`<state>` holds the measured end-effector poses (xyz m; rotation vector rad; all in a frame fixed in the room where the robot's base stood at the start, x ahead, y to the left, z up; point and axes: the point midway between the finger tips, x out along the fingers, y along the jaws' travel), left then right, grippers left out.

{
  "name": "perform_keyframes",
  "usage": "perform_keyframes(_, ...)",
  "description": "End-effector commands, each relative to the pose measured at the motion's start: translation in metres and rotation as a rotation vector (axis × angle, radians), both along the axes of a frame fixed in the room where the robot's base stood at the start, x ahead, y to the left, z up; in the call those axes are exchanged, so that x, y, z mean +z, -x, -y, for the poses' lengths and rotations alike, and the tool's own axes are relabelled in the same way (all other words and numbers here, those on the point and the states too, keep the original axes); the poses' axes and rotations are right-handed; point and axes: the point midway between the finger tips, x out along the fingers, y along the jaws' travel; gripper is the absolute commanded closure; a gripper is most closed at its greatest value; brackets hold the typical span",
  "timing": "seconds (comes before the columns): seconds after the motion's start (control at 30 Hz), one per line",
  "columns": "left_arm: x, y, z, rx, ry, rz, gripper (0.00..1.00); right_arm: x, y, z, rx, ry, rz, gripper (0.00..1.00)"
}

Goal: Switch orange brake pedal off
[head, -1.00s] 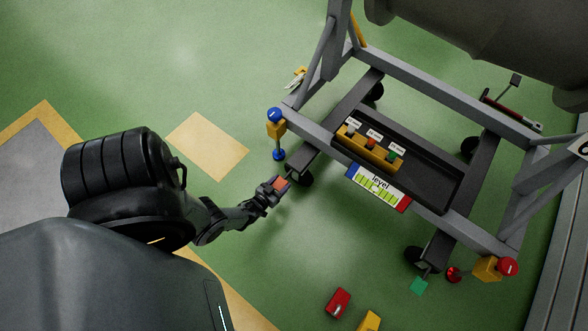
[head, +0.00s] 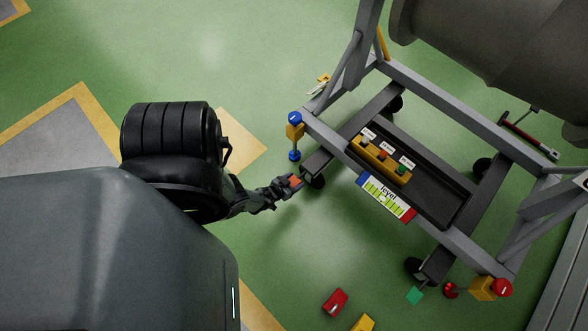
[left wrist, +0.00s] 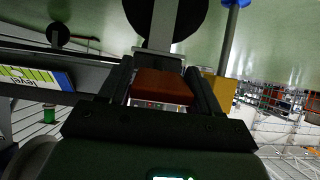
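The orange brake pedal (head: 294,182) sticks out beside the near-left caster of the grey engine stand. It also shows as a red-orange block in the left wrist view (left wrist: 162,87). My left gripper (head: 288,185) is at the pedal, one finger on each side. In the left wrist view the fingers of the gripper (left wrist: 161,82) meet both side edges of the pedal, so it looks shut on it. The black caster wheel (left wrist: 163,18) is just beyond. My right gripper is in no view.
The stand's frame (head: 310,124) carries a yellow jack with a blue knob (head: 295,118) near my gripper. A tray holds a yellow button box (head: 381,160), with a level label (head: 386,197) on its near side. Green floor is open on the left.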

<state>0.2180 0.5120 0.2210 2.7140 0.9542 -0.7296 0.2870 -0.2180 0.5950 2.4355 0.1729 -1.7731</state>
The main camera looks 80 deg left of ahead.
Motion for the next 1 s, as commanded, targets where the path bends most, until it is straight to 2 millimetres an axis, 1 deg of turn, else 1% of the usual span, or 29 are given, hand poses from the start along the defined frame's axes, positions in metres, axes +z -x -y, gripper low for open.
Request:
perform_keyframes(0.03, 0.001, 0.0, 0.0, 0.0, 0.0, 0.0, 0.29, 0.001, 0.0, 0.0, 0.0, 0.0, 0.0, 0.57)
perform_keyframes(0.1, 0.0, 0.0, 0.0, 0.0, 0.001, -0.001, 0.21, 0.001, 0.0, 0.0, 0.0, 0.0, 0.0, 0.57)
perform_keyframes(0.33, 0.0, 0.001, 0.0, 0.001, 0.001, -0.003, 0.21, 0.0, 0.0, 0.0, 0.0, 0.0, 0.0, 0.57)
perform_keyframes(0.47, 0.003, 0.004, 0.003, 0.0, 0.002, -0.005, 0.21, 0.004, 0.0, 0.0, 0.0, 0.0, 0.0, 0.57)
perform_keyframes(0.63, 0.015, 0.017, 0.013, 0.0, 0.001, -0.004, 0.21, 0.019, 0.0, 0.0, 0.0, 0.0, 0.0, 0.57)
perform_keyframes(0.8, 0.031, 0.037, 0.029, 0.0, 0.002, -0.005, 0.21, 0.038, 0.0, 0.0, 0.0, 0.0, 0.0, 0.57)
perform_keyframes(1.0, 0.046, 0.058, 0.046, 0.001, 0.002, -0.003, 0.21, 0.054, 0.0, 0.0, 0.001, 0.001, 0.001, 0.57)
